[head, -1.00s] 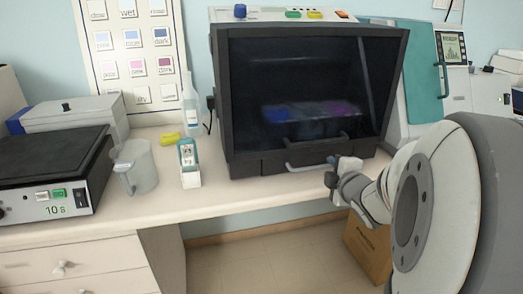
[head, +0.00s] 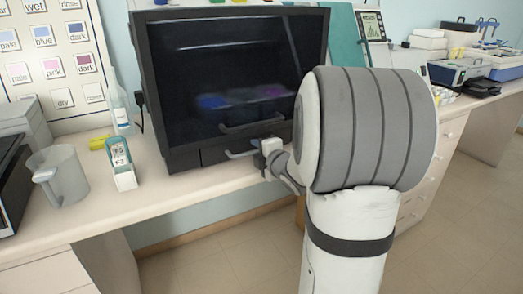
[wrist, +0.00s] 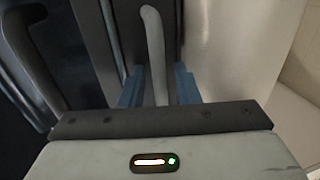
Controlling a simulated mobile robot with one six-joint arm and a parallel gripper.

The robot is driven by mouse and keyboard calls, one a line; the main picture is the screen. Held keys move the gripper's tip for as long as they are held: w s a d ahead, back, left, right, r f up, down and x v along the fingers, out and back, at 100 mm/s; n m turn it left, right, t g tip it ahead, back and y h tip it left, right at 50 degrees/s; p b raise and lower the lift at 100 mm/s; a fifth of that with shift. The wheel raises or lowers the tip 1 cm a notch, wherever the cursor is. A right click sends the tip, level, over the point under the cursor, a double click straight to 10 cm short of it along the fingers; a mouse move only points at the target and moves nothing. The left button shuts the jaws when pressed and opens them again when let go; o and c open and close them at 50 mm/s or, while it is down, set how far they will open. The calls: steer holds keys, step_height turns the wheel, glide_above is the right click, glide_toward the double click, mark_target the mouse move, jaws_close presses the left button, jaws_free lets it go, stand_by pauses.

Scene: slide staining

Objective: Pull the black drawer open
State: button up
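The black drawer (head: 213,156) is the low front under the dark glass window of the black cabinet (head: 145,75). It looks flush with the cabinet. Its pale grey bar handle (head: 238,154) also shows in the wrist view (wrist: 154,45), running up the picture. My gripper (head: 270,154) is at the right end of this handle in the head view. In the wrist view my gripper's blue fingers (wrist: 159,88) stand on either side of the handle, with small gaps visible. It is open around the handle.
A second handle (head: 250,123) is on the cabinet's window above the drawer. A slide box (head: 121,162) and a grey jug (head: 58,175) stand on the bench to the left. The floor (head: 240,262) in front of the bench is clear.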

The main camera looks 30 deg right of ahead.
steer(key=shift+c, duration=0.4)
jaws_close()
